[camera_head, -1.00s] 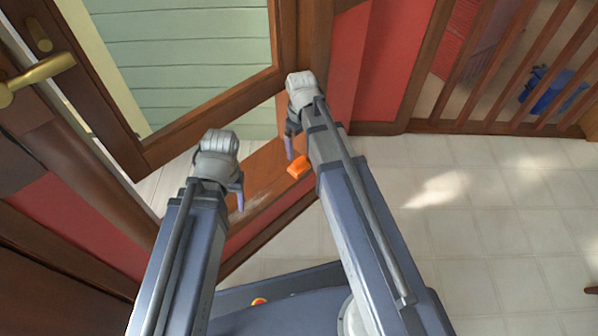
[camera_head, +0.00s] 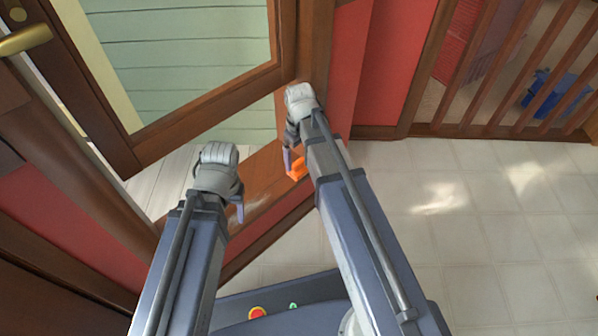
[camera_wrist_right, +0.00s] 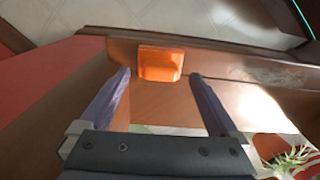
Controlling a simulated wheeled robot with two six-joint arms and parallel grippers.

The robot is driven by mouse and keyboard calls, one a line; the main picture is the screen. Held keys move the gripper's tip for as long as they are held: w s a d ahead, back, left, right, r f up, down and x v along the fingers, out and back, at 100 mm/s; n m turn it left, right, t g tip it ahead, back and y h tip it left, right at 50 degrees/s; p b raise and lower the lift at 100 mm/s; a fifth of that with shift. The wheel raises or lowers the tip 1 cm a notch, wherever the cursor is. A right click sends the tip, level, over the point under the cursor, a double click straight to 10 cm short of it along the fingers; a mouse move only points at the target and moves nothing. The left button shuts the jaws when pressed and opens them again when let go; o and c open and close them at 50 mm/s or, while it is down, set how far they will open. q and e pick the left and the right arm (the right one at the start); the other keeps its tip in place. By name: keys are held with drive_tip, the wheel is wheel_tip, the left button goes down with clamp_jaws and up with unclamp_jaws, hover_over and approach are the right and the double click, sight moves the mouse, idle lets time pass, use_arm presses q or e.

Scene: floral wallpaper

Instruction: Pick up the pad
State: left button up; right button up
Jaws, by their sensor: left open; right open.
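The pad appears to be the small orange block (camera_head: 296,168) on the brown wooden sill, close to the sill's room-side edge. My right gripper (camera_head: 288,160) is beside and partly in front of it in the head view. In the right wrist view, the orange pad (camera_wrist_right: 160,62) lies just beyond the fingertips, roughly centred between the two open fingers of the right gripper (camera_wrist_right: 160,76). Nothing is between those fingers. I cannot tell whether a finger touches the pad. My left gripper (camera_head: 238,211) is over the sill to the left, with only one finger clearly visible.
An open wooden-framed window (camera_head: 200,105) with a brass handle (camera_head: 28,38) stands at the left. A red wall (camera_head: 392,70) and wooden railing (camera_head: 515,65) are behind. The tiled floor (camera_head: 480,230) at right is clear. A spiky plant (camera_wrist_right: 290,158) shows in the wrist view.

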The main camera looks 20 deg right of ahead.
sight(299, 161)
use_arm(q)
wheel_tip(299, 161, down, 3)
drive_tip(key=shift+b, duration=1)
use_arm(e)
wheel_tip(299, 161, down, 3)
drive_tip(key=shift+f, duration=0.1)
use_arm(q)
drive_tip(key=shift+r, duration=0.1)
use_arm(e)
drive_tip(key=shift+r, duration=0.2)
drive_tip(key=shift+c, duration=0.2)
